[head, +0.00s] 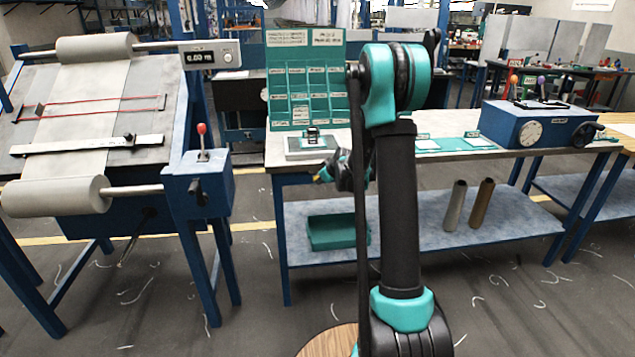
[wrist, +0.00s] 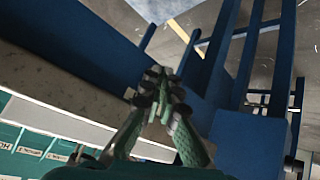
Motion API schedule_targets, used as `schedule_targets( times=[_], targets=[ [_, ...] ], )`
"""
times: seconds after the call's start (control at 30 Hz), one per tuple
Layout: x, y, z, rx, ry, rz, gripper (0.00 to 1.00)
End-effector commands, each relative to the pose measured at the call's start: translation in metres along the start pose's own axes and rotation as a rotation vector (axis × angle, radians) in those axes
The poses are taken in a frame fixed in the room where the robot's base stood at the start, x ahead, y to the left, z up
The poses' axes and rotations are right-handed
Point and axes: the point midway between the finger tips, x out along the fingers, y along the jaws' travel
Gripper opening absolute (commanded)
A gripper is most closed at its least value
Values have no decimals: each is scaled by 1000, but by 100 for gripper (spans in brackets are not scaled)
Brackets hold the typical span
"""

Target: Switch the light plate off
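No part is clearly marked as the light plate. A sloped grey panel (head: 60,95) with pale cloth (head: 85,95) running over it stands at the left in the head view; I cannot tell whether it is lit. A blue control box (head: 205,185) at its right side carries a red-knobbed lever (head: 201,130), upright. My gripper (head: 322,178) is to the right of this box, in front of the workbench's front edge and partly hidden by my arm. In the wrist view my gripper's fingers (wrist: 160,82) converge, their tips together with nothing seen between them.
The workbench (head: 400,160) holds a teal pigeonhole rack (head: 305,85), a small grey device (head: 312,148) and a blue box with a dial (head: 530,125). Its lower shelf bears a teal bin (head: 332,232) and two tubes. Floor shows between panel stand and bench.

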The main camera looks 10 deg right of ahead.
Motion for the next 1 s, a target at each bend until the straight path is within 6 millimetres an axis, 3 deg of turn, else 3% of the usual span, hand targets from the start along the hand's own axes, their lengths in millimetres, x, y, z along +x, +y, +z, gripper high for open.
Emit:
schedule_targets(
  times=[1.0],
  targets=[
    [-6, -6, 3, 0, 7, 4, 0]
  ],
)
